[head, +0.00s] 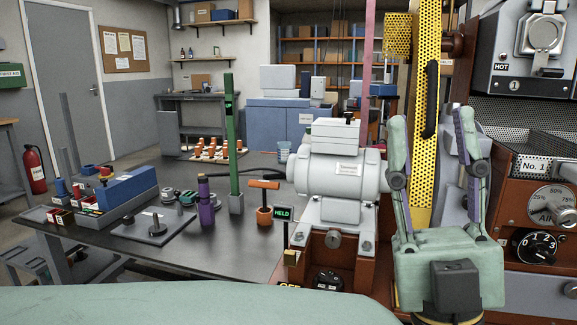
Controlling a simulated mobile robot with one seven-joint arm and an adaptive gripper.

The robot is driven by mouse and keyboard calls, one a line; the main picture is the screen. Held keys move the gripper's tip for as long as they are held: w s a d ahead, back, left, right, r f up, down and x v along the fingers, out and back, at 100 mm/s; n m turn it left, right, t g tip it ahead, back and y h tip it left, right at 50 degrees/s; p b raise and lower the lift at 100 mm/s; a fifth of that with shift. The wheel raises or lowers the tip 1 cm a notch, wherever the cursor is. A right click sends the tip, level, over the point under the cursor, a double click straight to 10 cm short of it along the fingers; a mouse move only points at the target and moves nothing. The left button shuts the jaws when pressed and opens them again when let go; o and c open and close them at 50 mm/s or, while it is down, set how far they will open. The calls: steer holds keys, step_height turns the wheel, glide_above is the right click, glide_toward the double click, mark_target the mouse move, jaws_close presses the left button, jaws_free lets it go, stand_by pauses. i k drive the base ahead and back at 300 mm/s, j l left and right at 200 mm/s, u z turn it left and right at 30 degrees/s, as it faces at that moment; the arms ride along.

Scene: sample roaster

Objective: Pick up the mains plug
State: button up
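I cannot make out a mains plug for certain in the head view. A dark cable-like shape (235,174) runs to the left side of the grey motor (340,175), and its end is not clear. My gripper (431,118) is at the right, in front of the roaster, with its fingers pointing up. The two fingers are wide apart, with nothing visible held between them. The gripper hides part of the yellow perforated guard (425,75) and of the roaster behind it.
A dark workbench (245,240) spans the middle. On it stand a blue box (128,187), a purple post (206,205), a green post (234,140) and an orange-handled tool (264,200). The roaster's control panel (545,215) is at right. Some bare bench lies front centre.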

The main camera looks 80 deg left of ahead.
mark_target(61, 192)
steer(key=u, duration=3.9)
steer(key=i+j+z, duration=0.3)
steer(key=i+j, duration=0.85)
steer(key=i, duration=0.4)
steer(key=i+j+z, duration=0.25)
steer(key=i+j, duration=1.15)
steer(key=j, duration=0.1)
